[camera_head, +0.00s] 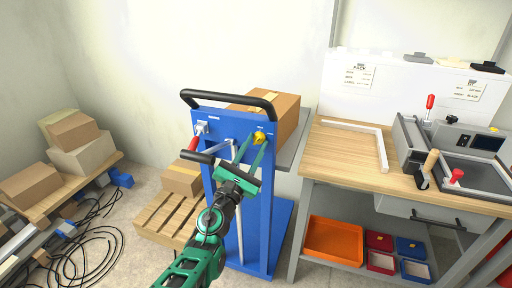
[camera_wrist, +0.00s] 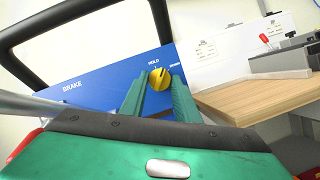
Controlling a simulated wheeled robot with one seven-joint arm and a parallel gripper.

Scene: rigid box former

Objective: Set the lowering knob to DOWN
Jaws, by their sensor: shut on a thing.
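The lowering knob (camera_head: 260,138) is a yellow round knob at the upper right of the blue lift panel (camera_head: 240,190). In the wrist view the knob (camera_wrist: 159,79) sits between the fingertips of my gripper (camera_wrist: 160,84), which is shut on it. The label HOLD shows above the knob. Another label lies to its upper right, partly legible and perhaps DOWN. The knob's dark mark seems to point up, tilted slightly right. In the head view my gripper (camera_head: 262,146) reaches the knob from below.
A black handlebar (camera_head: 230,96) arches over the panel. A red-tipped lever (camera_head: 195,142) is by the BRAKE label (camera_wrist: 72,86). A cardboard box (camera_head: 284,112) sits behind the panel. A wooden workbench (camera_head: 340,152) stands to the right, and a pallet (camera_head: 165,215) is at left.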

